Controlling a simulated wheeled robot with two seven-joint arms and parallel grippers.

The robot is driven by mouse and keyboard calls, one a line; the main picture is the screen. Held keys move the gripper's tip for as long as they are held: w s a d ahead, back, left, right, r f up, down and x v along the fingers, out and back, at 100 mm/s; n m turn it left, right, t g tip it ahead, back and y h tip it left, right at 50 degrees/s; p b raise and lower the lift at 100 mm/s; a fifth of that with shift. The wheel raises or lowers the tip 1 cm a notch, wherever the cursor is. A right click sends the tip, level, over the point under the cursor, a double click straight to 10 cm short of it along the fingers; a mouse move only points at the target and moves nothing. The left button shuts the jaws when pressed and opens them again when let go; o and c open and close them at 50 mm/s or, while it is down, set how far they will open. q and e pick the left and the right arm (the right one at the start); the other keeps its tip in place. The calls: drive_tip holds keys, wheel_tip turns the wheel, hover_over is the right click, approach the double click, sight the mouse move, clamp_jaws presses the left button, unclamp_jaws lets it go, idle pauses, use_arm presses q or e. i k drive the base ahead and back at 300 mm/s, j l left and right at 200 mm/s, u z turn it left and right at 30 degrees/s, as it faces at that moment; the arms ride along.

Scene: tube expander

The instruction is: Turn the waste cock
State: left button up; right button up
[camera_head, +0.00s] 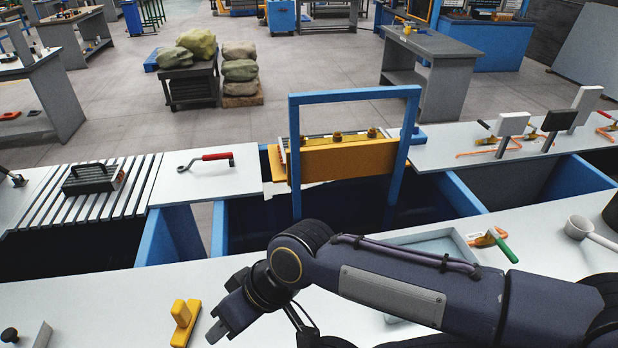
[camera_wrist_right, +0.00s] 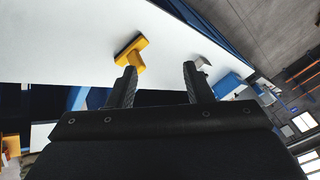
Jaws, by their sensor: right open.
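A yellow T-shaped handle (camera_head: 184,322), which looks like the waste cock, stands on the pale front bench at the lower left of the head view. It also shows in the right wrist view (camera_wrist_right: 131,52), just beyond the left fingertip. My right gripper (camera_head: 220,328) is a short way to the right of the handle and apart from it. In the wrist view my right gripper (camera_wrist_right: 160,72) has its two fingers spread with nothing between them. My left gripper is not in view.
A black knob (camera_head: 10,335) and a small grey bracket (camera_head: 40,335) sit left of the handle. A green-handled tool (camera_head: 500,243) lies by a grey tray (camera_head: 440,243) at the right. A blue frame (camera_head: 292,150) rises behind my arm. The bench around the handle is clear.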

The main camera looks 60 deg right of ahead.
sight(500, 242)
drive_tip(key=z, duration=3.5)
